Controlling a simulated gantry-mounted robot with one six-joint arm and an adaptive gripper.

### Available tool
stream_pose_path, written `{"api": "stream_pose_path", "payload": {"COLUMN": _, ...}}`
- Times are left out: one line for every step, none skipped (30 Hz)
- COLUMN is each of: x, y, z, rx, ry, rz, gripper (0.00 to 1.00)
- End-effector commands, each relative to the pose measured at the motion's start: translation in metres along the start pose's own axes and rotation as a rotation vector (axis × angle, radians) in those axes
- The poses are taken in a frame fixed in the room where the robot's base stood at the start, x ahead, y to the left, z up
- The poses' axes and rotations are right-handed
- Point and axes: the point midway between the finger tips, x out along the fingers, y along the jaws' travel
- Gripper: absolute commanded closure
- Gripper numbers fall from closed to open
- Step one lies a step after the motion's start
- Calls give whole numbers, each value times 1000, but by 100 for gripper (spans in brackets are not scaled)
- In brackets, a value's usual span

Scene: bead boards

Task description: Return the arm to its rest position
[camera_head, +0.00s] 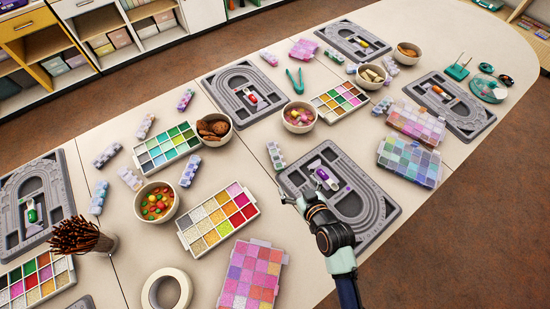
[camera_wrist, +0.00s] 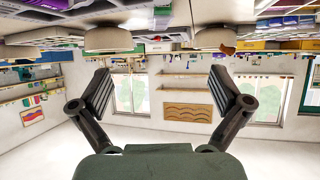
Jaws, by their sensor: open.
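My gripper (camera_head: 302,197) is above the near grey bead board (camera_head: 375,205) at the centre right of the table. In the wrist view my gripper (camera_wrist: 164,95) has its two dark fingers spread wide apart with nothing between them. My arm reaches in from the bottom edge of the head view. A small tool with a purple part (camera_head: 324,175) lies on that bead board, just beyond the gripper. The wrist view looks level across the room and appears upside down.
Beside my gripper are a bead tray (camera_head: 218,218), a pink bead case (camera_head: 250,275) and a blue-purple bead case (camera_head: 409,161). Bowls, including one of pink pieces (camera_head: 299,117), stand farther back. A tape roll (camera_head: 166,290) lies at the front. The floor (camera_head: 490,220) at right is clear.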

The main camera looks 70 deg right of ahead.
Motion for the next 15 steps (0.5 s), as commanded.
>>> {"api": "stream_pose_path", "payload": {"x": 16, "y": 0, "z": 6, "rx": -1, "ry": 4, "rz": -1, "gripper": 0}}
{"api": "stream_pose_path", "payload": {"x": 23, "y": 0, "z": 7, "rx": -1, "ry": 4, "rz": -1, "gripper": 0}}
{"api": "stream_pose_path", "payload": {"x": 31, "y": 0, "z": 6, "rx": -1, "ry": 3, "rz": -1, "gripper": 0}}
{"api": "stream_pose_path", "payload": {"x": 36, "y": 0, "z": 6, "rx": -1, "ry": 3, "rz": -1, "gripper": 0}}
{"api": "stream_pose_path", "payload": {"x": 40, "y": -1, "z": 6, "rx": -1, "ry": 2, "rz": -2, "gripper": 0}}
{"api": "stream_pose_path", "payload": {"x": 45, "y": 0, "z": 5, "rx": -1, "ry": 2, "rz": -1, "gripper": 0}}
{"api": "stream_pose_path", "payload": {"x": 48, "y": 0, "z": 4, "rx": 0, "ry": 2, "rz": -1, "gripper": 0}}
{"api": "stream_pose_path", "payload": {"x": 50, "y": 0, "z": 3, "rx": 0, "ry": 2, "rz": -1, "gripper": 0}}
{"api": "stream_pose_path", "payload": {"x": 52, "y": 0, "z": 2, "rx": 0, "ry": 1, "rz": 0, "gripper": 0}}
{"api": "stream_pose_path", "payload": {"x": 52, "y": 0, "z": 2, "rx": 1, "ry": 1, "rz": 0, "gripper": 0}}
{"api": "stream_pose_path", "payload": {"x": 53, "y": 0, "z": 1, "rx": 1, "ry": 1, "rz": 0, "gripper": 0}}
{"api": "stream_pose_path", "payload": {"x": 53, "y": 0, "z": 0, "rx": 1, "ry": 1, "rz": 0, "gripper": 0}}
{"api": "stream_pose_path", "payload": {"x": 53, "y": 0, "z": 0, "rx": 1, "ry": 0, "rz": 0, "gripper": 0}}
{"api": "stream_pose_path", "payload": {"x": 52, "y": 0, "z": 0, "rx": 1, "ry": 0, "rz": 0, "gripper": 0}}
{"api": "stream_pose_path", "payload": {"x": 52, "y": 0, "z": 0, "rx": 1, "ry": 0, "rz": 0, "gripper": 0}}
